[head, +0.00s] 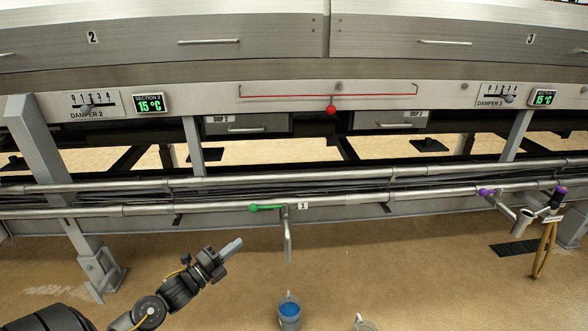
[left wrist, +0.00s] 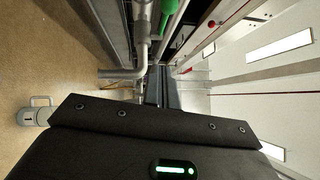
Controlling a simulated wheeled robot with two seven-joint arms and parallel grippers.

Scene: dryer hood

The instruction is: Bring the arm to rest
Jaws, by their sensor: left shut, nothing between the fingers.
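My left gripper (head: 232,246) is shut and empty. It is in the lower left of the head view, in free air in front of the pipes and to the left of the tap spout. My left arm comes in from the bottom left corner. My right gripper is in neither view.
Steel pipes (head: 130,211) run across, with a green-handled valve (head: 265,207) above a spout (head: 288,240). A bucket with blue contents (head: 289,311) stands below. A purple-handled valve (head: 487,193) and hanging hose (head: 543,252) are at right. Floor at lower left is clear.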

